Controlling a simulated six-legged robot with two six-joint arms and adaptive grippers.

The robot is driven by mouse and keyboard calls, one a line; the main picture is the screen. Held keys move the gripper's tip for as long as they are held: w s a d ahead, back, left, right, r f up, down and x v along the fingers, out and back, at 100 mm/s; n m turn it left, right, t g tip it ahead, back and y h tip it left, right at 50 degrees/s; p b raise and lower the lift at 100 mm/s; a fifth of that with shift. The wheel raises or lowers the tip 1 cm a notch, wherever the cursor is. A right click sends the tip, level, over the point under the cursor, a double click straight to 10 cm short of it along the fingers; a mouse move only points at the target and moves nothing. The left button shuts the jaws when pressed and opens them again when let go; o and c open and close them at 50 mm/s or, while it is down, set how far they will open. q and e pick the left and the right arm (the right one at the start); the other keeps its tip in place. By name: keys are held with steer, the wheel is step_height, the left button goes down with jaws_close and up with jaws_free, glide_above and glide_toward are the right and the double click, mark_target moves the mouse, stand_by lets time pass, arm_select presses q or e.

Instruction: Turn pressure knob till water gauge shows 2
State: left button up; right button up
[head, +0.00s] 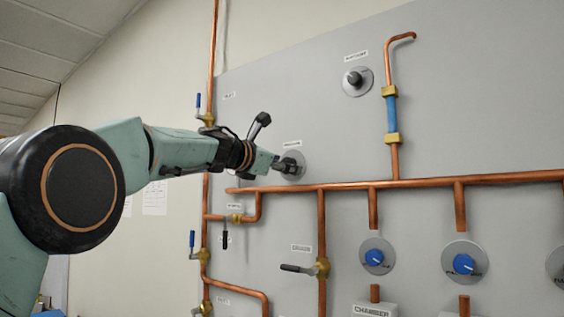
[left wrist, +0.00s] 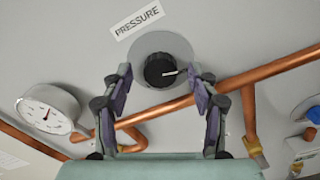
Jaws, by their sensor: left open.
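The pressure knob (left wrist: 160,70) is black with a white pointer line, on a round grey plate below a label reading PRESSURE (left wrist: 138,19). In the left wrist view the pointer points right. My left gripper (left wrist: 160,88) is open, with one finger on each side of the knob; I cannot tell whether either touches it. In the head view my left gripper (head: 281,165) is at the knob's round plate (head: 293,164) and hides most of the knob. A round white gauge (left wrist: 48,110) with a red needle is at the left of the wrist view; its numbers are too small to read.
A copper pipe (head: 420,182) runs across the grey panel just below the knob. Another black knob (head: 355,78) and a blue water tube (head: 391,114) are higher up. Blue knobs (head: 374,257) and a lever valve (head: 322,267) sit below. The upper panel is mostly clear.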

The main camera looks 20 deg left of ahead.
arm_select(q)
steer(key=shift+w+a+f, duration=0.15)
steer(key=shift+w+a, duration=0.05)
steer(key=shift+w, duration=0.05)
steer(key=shift+c, duration=0.7)
steer(key=shift+s+d+r, duration=0.25)
steer(key=shift+s+d, duration=0.1)
steer(key=shift+s, duration=0.05)
steer(key=c, duration=0.5)
steer(key=shift+w+a+f, duration=0.1)
steer(key=shift+a, duration=0.1)
steer(key=c, duration=0.4)
steer(key=shift+d, duration=0.1)
steer(key=shift+c, duration=0.7)
